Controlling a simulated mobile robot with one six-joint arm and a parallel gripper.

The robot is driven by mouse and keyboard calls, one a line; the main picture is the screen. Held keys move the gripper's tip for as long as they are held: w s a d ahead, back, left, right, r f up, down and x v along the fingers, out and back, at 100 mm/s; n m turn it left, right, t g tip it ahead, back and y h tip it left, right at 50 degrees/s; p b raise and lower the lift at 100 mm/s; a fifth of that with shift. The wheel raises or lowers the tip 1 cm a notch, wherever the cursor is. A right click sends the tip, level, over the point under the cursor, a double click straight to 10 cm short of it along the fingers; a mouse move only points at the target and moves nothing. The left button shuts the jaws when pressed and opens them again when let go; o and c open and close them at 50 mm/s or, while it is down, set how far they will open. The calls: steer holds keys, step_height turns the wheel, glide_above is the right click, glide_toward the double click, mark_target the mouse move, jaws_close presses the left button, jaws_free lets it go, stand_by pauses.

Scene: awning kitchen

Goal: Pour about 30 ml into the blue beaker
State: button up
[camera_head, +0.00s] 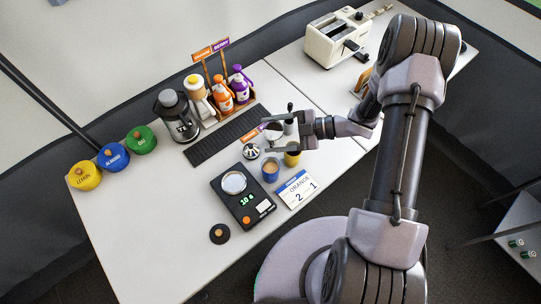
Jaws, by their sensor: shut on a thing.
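A small blue beaker (270,174) stands upright on the white table, just right of the black scale. Its inside looks tan; I cannot tell how full it is. My gripper (270,138) reaches in from the right, above and behind the beaker. It is shut on a small pale thing (273,130), largely hidden by the fingers, so I cannot tell what vessel it is. No stream of liquid shows. The scale (245,211) has a pale round dish on it and a lit green display, too small to read surely.
A yellow cup (292,160) stands close right of the beaker, by a card (296,189) reading "ORANGE 2 1". A dark drip grille (229,136), a bottle rack (233,106), a grinder (176,118) and a toaster (337,38) stand behind. Yellow, blue and green canisters (141,140) line the left.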

steer(key=r+m+p, duration=0.1)
steer(key=r+p, duration=0.1)
steer(key=w+r+m+p, duration=0.1)
steer(key=p, duration=0.1)
steer(key=r+m+g+p, duration=0.1)
steer(key=r+p, duration=0.1)
steer(key=shift+w+d+r+y, duration=0.15)
steer(key=shift+w+r+y, duration=0.1)
steer(key=shift+r+y, duration=0.15)
steer(key=shift+w+d+m+g+y, duration=0.1)
steer(key=shift+w+m+g+y, duration=0.25)
steer(key=shift+m, duration=0.45)
stand_by(1.5)
